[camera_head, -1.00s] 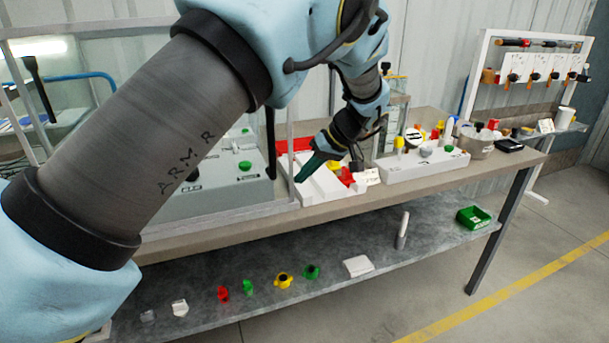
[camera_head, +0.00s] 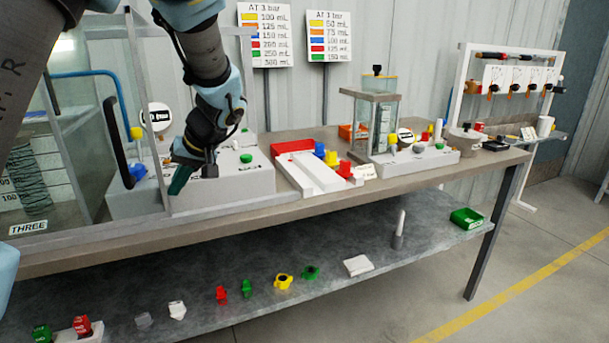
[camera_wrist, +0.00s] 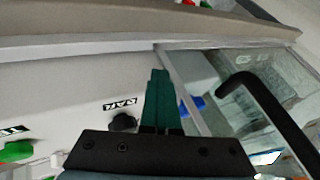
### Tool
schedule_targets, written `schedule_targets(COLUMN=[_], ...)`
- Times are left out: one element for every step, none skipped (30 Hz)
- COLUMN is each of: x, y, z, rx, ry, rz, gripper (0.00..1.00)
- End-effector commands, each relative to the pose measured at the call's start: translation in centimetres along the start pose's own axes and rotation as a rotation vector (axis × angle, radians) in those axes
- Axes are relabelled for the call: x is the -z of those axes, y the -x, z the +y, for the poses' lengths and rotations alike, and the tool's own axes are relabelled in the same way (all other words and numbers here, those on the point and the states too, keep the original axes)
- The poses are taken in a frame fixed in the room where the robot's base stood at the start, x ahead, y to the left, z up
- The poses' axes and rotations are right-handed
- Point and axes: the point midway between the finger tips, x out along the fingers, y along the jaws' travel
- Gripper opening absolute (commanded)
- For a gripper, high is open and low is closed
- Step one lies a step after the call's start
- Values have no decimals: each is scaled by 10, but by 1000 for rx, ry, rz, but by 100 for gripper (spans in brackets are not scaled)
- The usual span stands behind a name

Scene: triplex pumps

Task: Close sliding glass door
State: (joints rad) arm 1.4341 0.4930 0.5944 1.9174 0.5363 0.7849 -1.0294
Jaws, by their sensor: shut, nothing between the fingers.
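The sliding glass door (camera_head: 148,120) is a clear pane in a grey metal frame, at left in the head view, with a black bar handle (camera_head: 117,140) near its right edge. In the wrist view, the handle (camera_wrist: 265,105) lies right of the door's edge post (camera_wrist: 183,92). My gripper (camera_head: 181,180) is shut and empty, its green fingers just right of that post. In the wrist view the fingers (camera_wrist: 160,98) lie alongside the post and seem to touch it, though exact contact is unclear. My arm hides the upper left of the door.
Right of the door edge the front is open, showing a grey pump box (camera_head: 240,175) close to my gripper. A white tray with a red end (camera_head: 312,172) and colored caps lies farther right. The lower shelf (camera_head: 330,240) holds small loose parts.

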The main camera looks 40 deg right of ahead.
Motion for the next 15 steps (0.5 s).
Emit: schedule_targets(x=[-2, -2, -2, -2, -2, -2, -2, -2, -1, -1, -1, -1, -1, 0, -1], y=[-13, -17, -24, -28, -32, -38, -42, -46, -50, -54, -57, -61, -63, -66, -68], z=[-18, -26, -39, -47, -56, -66, -75, -82, -91, -98, -104, -111, -116, -121, -127], rx=[3, 3, 2, 3, 2, 2, 3, 2, 2, 2, 3, 2, 1, 1, 2], ry=[6, 7, 7, 6, 7, 7, 6, 6, 7, 6, 5, 6, 6, 5, 4], rz=[-4, -4, -4, -3, -3, -3, -3, -3, -2, -2, -2, -2, -1, -1, -1], gripper=[0, 0, 0, 0, 0, 0, 0, 0, 0, 0, 0, 0, 0, 0, 0])
